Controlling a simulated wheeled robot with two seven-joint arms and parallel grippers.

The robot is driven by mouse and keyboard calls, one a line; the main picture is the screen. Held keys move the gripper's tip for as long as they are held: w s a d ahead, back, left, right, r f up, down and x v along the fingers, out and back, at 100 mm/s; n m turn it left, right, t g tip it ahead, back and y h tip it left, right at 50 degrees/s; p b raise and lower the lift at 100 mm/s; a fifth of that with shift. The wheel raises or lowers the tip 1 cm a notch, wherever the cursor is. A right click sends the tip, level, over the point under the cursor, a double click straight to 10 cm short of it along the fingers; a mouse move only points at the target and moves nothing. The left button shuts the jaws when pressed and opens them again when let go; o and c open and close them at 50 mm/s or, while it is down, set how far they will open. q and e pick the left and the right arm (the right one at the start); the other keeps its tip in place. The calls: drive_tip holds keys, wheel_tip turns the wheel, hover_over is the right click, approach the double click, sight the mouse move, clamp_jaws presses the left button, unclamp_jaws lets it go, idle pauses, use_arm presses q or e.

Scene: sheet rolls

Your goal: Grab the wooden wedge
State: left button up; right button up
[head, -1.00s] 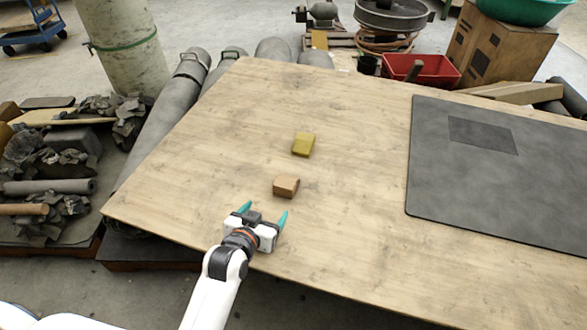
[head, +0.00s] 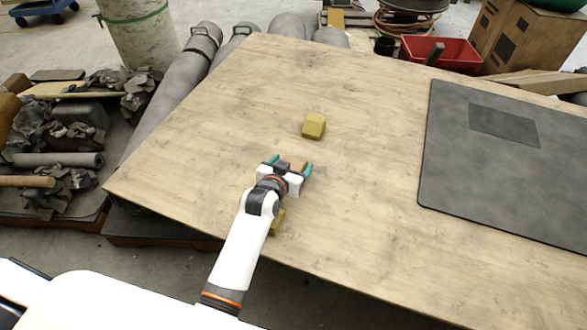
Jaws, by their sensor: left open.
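A yellow block (head: 314,126) sits just beyond the gripper. My right gripper is not in view.
The wooden table (head: 360,215) is mostly bare around the gripper. Another yellow block (head: 278,221) shows partly beside my left forearm. A dark grey mat (head: 480,180) covers the right side. Grey rolls (head: 180,95) lie beyond the left edge.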

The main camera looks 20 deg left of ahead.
use_arm(q)
drive_tip(key=shift+x, duration=1.2)
drive_tip(key=c, duration=1.1)
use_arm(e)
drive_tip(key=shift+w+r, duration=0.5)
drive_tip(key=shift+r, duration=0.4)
use_arm(q)
drive_tip(key=shift+r, duration=0.1)
